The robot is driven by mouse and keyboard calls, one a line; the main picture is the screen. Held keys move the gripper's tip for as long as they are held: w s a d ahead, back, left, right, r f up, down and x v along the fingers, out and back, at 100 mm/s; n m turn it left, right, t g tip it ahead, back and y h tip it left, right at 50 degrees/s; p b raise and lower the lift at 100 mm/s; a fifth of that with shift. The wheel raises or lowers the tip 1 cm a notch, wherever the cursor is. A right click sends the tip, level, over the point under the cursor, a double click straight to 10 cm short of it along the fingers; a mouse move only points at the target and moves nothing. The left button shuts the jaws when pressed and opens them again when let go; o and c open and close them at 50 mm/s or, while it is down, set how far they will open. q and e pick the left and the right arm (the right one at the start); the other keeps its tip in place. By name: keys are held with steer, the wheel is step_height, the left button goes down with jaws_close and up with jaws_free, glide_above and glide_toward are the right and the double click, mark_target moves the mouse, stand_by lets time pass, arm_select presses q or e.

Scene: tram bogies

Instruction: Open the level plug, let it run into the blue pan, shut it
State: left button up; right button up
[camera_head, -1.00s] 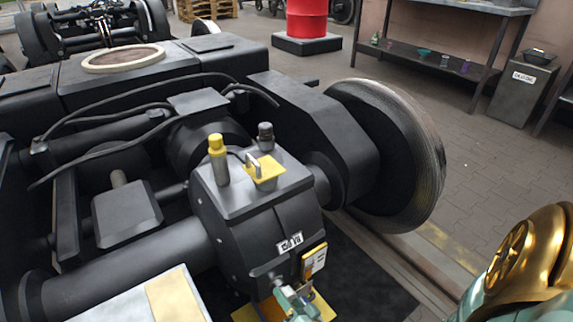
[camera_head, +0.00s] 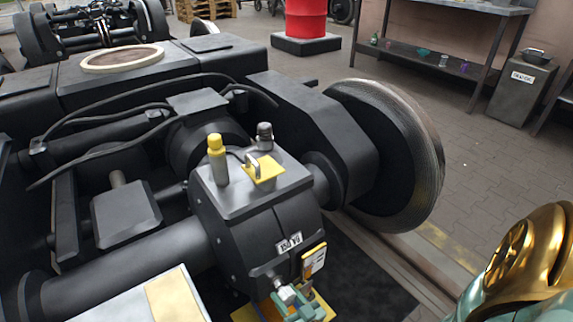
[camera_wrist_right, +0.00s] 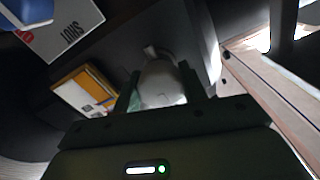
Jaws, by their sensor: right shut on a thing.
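The dark gearbox (camera_head: 255,225) sits on the bogie's axle, beside the wheel. My right gripper (camera_head: 291,298) is low at its front face, below a yellow-framed plate (camera_head: 313,261). In the right wrist view its green fingers (camera_wrist_right: 160,90) are shut on a rounded grey plug (camera_wrist_right: 162,80), one finger on each side. I cannot tell whether the plug is still seated in the housing. A blue thing (camera_wrist_right: 35,10) shows at the top left corner of that view; I cannot tell whether it is the pan. No running oil is visible. My left gripper is out of view.
A yellow-topped filler (camera_head: 217,160) and a grey cap (camera_head: 265,136) stand on the gearbox. The wheel (camera_head: 400,155) is close on the right. A light-coloured top (camera_head: 130,305) lies at the lower left. A shelf bench (camera_head: 440,65) and red drum (camera_head: 306,17) are far off.

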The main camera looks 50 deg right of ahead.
steer(key=shift+s+a+f, duration=0.1)
steer(key=shift+a+f, duration=0.05)
steer(key=shift+f, duration=0.05)
steer(key=o, duration=0.9)
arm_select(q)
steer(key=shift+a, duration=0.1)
arm_select(e)
steer(key=shift+o, duration=0.4)
steer(key=shift+r, duration=0.1)
steer(key=shift+s, duration=0.3)
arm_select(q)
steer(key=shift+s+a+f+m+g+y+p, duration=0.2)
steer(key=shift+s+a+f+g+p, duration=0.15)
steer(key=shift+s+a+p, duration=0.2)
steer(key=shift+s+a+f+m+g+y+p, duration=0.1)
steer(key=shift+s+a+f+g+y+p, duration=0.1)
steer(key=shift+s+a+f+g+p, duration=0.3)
arm_select(e)
steer(key=v, duration=1.5)
steer(key=shift+s, duration=0.35)
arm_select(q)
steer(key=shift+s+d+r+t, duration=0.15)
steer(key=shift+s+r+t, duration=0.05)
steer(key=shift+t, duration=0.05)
